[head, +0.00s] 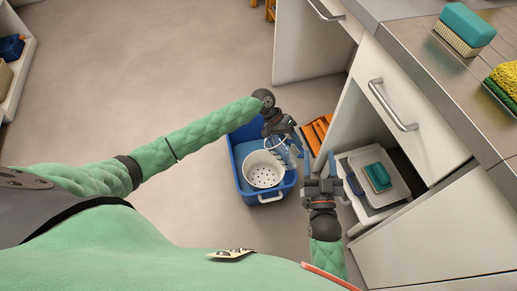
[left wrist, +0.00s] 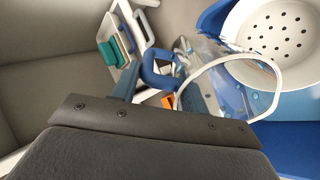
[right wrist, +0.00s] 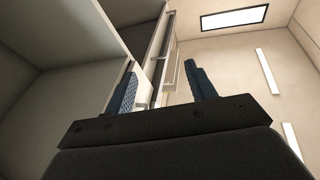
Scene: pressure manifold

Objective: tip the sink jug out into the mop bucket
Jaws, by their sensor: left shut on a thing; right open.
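The mop bucket (head: 243,183) is a blue tub on the floor with a white perforated wringer basket (head: 264,172) in it. The sink jug (head: 283,152) is clear, held over the bucket's far right part, beside the basket. In the left wrist view its pale rim (left wrist: 196,76) and blue handle (left wrist: 158,68) show; the jug looks tilted toward the bucket. Its contents cannot be made out. My left gripper (head: 282,128) is shut on the jug at its handle. My right gripper (head: 322,186) is open and empty, right of the bucket; its spread fingers show in the right wrist view (right wrist: 165,90).
An open cabinet stands at the right with a white tray (head: 352,199) holding a teal sponge brush (head: 378,176). A brush (head: 465,28) and yellow sponge (head: 508,78) sit on the counter. Floor left of the bucket is clear.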

